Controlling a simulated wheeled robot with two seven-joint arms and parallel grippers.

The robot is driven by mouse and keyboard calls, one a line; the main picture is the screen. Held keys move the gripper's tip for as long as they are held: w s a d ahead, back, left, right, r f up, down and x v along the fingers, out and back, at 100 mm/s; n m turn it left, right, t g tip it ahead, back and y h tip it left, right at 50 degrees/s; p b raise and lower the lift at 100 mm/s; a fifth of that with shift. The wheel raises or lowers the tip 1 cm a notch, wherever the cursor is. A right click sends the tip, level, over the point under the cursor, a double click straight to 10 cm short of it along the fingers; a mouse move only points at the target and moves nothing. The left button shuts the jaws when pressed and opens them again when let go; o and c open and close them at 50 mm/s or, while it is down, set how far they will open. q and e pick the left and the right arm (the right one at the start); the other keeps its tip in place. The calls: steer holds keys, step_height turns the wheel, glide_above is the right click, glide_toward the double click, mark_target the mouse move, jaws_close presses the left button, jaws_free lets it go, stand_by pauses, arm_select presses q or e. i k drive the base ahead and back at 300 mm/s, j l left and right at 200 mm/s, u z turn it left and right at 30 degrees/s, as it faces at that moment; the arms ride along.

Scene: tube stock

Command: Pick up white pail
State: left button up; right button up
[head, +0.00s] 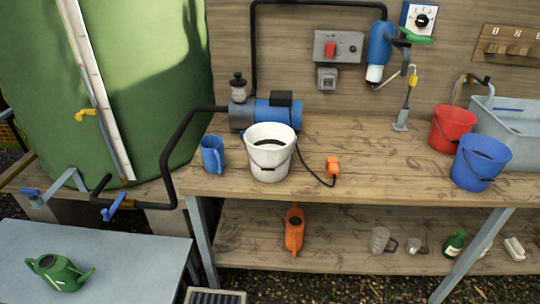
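The white pail (269,160) stands upright on the wooden workbench, left of the bench's middle and near its front edge. Its dark handle hangs across its front, and something dark shows inside it. Neither of my grippers shows in the head view.
A blue mug (213,155) stands close left of the pail. A blue pump (275,112) is right behind it. An orange plug (333,168) on a black cable lies to its right. Red (452,130) and blue (481,163) buckets stand further right, with clear bench between.

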mark_target(269, 151)
steer(key=i+l+u, duration=0.25)
steer(key=l, duration=0.35)
steer(key=i+l+u, duration=0.3)
steer(key=l, duration=0.35)
steer(key=i+l+u, duration=0.1)
steer(key=l, duration=0.25)
steer(key=i, duration=0.05)
